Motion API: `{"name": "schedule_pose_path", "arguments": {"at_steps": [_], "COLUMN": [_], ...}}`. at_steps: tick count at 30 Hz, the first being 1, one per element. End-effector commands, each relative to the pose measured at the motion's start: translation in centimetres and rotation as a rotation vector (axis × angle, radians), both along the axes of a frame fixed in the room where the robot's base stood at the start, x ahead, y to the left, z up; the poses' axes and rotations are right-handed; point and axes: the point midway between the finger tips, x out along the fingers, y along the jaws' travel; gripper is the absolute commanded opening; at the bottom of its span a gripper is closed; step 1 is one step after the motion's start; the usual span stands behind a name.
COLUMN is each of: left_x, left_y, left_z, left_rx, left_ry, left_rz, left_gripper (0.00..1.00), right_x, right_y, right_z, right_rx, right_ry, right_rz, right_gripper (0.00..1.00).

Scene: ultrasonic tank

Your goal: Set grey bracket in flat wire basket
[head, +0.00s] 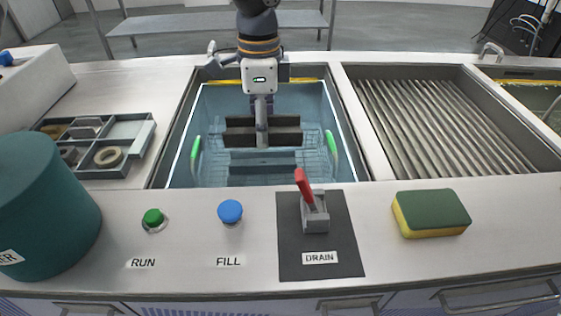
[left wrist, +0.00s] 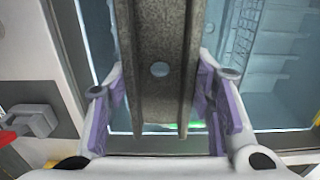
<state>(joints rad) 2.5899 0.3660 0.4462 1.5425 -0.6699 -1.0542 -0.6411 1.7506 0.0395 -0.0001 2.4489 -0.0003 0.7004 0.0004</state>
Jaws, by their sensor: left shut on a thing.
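The grey bracket (head: 240,139), a channel with two raised flanges, is held crosswise over the tank. In the left wrist view the bracket (left wrist: 160,70) runs between the purple-padded fingers, with a round hole in its web. My left gripper (head: 262,132) is shut on it and points down. The flat wire basket (head: 205,172) with green handles is in the blue tank below. The bracket appears above the basket; the exact gap cannot be told. The gripper and bracket hide the basket's middle. My right gripper is not in view.
The tank rim (head: 180,125) surrounds the basket. A divided tray (head: 118,172) with rings stands left, near a teal container (head: 45,210). A red drain lever (head: 304,188), buttons and a sponge (head: 431,213) are on the front panel. A ribbed basin (head: 440,120) lies right.

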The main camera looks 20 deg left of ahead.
Motion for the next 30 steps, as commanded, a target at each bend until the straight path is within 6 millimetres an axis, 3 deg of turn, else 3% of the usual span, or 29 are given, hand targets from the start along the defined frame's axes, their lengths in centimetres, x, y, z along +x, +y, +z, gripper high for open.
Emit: {"name": "schedule_pose_path", "arguments": {"at_steps": [1, 3, 11, 15, 26, 30], "left_x": [-0.1, -0.2, -0.4, -0.5, -0.5, -0.4], "left_y": [0.0, 0.0, -0.2, -0.3, -0.3, -0.3], "left_z": [-3.2, -5.2, -9.7, -13.0, -18.3, -18.4], "left_rx": [-0.001, -0.002, -0.010, -0.011, -0.011, -0.011], "left_ry": [0.029, 0.026, 0.007, 0.006, 0.004, -0.003], "left_rz": [-0.001, -0.002, -0.004, -0.005, -0.004, -0.004], "left_gripper": [0.00, 0.00, 0.00, 0.00, 0.00, 0.00], "right_x": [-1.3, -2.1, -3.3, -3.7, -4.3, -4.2], "right_y": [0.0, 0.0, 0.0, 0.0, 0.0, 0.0], "right_z": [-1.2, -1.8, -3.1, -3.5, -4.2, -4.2], "right_rx": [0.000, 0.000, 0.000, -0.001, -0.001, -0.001], "right_ry": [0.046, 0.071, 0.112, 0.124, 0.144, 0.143], "right_rz": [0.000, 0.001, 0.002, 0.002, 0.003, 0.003], "right_gripper": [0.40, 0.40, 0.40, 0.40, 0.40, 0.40]}}
